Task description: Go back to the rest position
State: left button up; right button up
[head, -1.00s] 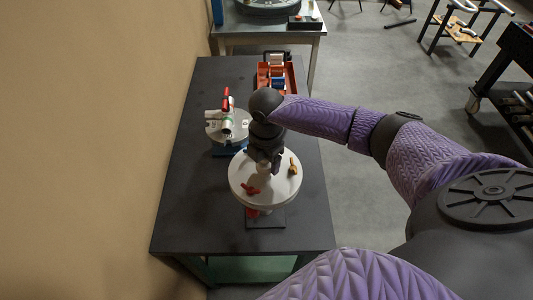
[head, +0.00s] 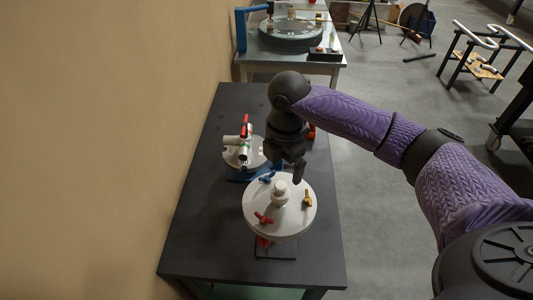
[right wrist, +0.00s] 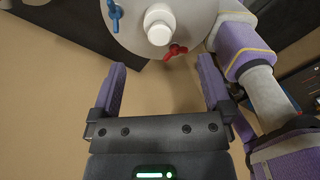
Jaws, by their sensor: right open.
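My right gripper (head: 285,172) hangs open over the far edge of a round white disc (head: 262,220) on a stand on the dark table. The disc has a white centre knob (head: 280,192), a red handle (head: 263,218), a yellow handle (head: 307,198) and a blue handle (head: 268,177). In the right wrist view my gripper (right wrist: 162,78) is open with nothing between its fingers; the white knob (right wrist: 159,26) and red handle (right wrist: 176,51) lie beyond the fingertips, apart from them. My left gripper is not in view.
A second disc (head: 232,157) with a pipe fitting and red valve handle (head: 245,125) stands behind on the dark table (head: 195,235). A tan wall (head: 100,130) runs along the left. A metal table (head: 260,58) stands at the back.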

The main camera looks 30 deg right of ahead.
jog(key=shift+m+y, duration=0.4)
jog(key=shift+m, duration=0.1)
jog(key=a+f, duration=0.1)
jog(key=s+a+f, duration=0.1)
jog(key=a, duration=0.1)
jog(key=s+a+f, duration=0.1)
jog(key=a+f, duration=0.1)
jog(key=shift+s, duration=0.2)
jog(key=s+a+f+m+t+y, duration=0.1)
jog(key=s+a+f+m+t, duration=0.1)
jog(key=s+a+f+m, duration=0.25)
jog(key=s+d+m+t+h, duration=0.1)
jog(key=s+m+t, duration=0.1)
jog(key=s+m, duration=0.9)
notch_tip(320, 180, down, 35)
jog(key=s+d+m+g+b, duration=0.2)
jog(key=s+b, duration=0.1)
jog(key=b, duration=1.2)
jog(key=s+d+f+b, duration=0.1)
jog(key=s+f+b, duration=0.3)
jog(key=f, duration=0.5)
jog(key=s+d+f+g+h+b, duration=0.1)
jog(key=s+f+b, duration=0.4)
jog(key=s+f, duration=0.3)
jog(key=shift+s+d+f+n, duration=0.3)
jog(key=shift+s+f+n, duration=0.05)
jog(key=shift+f, duration=0.25)
